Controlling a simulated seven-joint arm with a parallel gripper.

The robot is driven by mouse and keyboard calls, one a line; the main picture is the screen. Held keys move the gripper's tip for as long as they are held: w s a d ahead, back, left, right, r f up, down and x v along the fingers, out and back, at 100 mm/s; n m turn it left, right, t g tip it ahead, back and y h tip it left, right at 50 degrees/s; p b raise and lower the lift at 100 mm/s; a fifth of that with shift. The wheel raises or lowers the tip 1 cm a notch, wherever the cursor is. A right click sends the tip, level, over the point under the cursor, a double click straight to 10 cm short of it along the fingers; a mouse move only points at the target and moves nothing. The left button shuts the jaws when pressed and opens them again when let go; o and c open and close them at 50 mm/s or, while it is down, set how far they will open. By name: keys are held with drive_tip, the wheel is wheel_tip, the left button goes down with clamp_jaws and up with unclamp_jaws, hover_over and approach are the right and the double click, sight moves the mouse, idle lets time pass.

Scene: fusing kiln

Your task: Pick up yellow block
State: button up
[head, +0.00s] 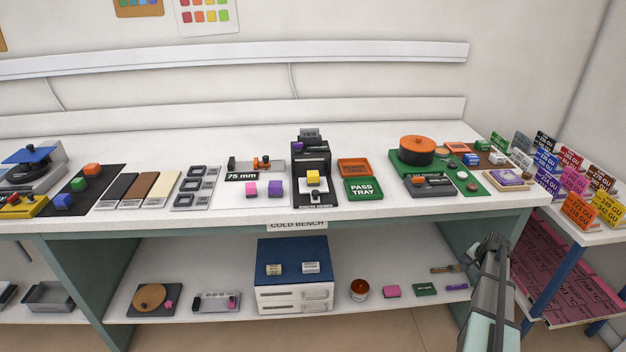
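The yellow block (313,177) sits on a black upright device (311,155) in the middle of the white bench top, on a light plate at its front. My gripper (493,240) is at the lower right, in front of the bench's front edge and well apart from the block. I see it nearly end-on along the arm, so I cannot make out its finger gap. No object shows in it.
Pink (251,189) and purple (274,188) blocks lie left of the device. An orange tray (354,167) and the green pass tray (363,189) lie to its right. A green board (445,180) bears an orange round piece. Numbered cards (579,211) crowd the far right.

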drive_tip(key=d+r+m+t+h, duration=0.1)
drive_tip(key=d+r+m+h, duration=0.15)
drive_tip(key=d+r, duration=1.15)
drive_tip(key=d+r+m+t+h, duration=0.2)
drive_tip(key=d+r+m, duration=0.1)
drive_tip(key=d+r, duration=1.15)
drive_tip(key=w+a+r, duration=0.3)
drive_tip(key=r, duration=0.5)
drive_tip(key=w+a+r+g+y, duration=0.15)
drive_tip(key=w+a, duration=0.45)
drive_tip(key=a, duration=0.6)
drive_tip(key=w+a+y, duration=0.2)
drive_tip(key=w+a, duration=0.4)
drive_tip(key=a, duration=0.6)
drive_tip(key=w+a+r+g+y, duration=0.1)
drive_tip(key=w+a, duration=0.6)
drive_tip(key=a, duration=0.5)
wheel_tip(320, 180, up, 2)
drive_tip(key=g+y, duration=0.1)
drive_tip(key=g, duration=0.4)
hover_over(310, 173)
drive_tip(key=f, duration=0.8)
drive_tip(key=shift+d, duration=0.25)
drive_tip(key=shift+s+a+f, duration=0.1)
drive_tip(key=shift+f, duration=1.2)
drive_tip(key=shift+a+f, duration=0.1)
drive_tip(key=shift+f, duration=1.15)
drive_tip(key=c, duration=1.2)
drive_tip(key=shift+r, duration=0.15)
drive_tip(key=shift+c, duration=0.2)
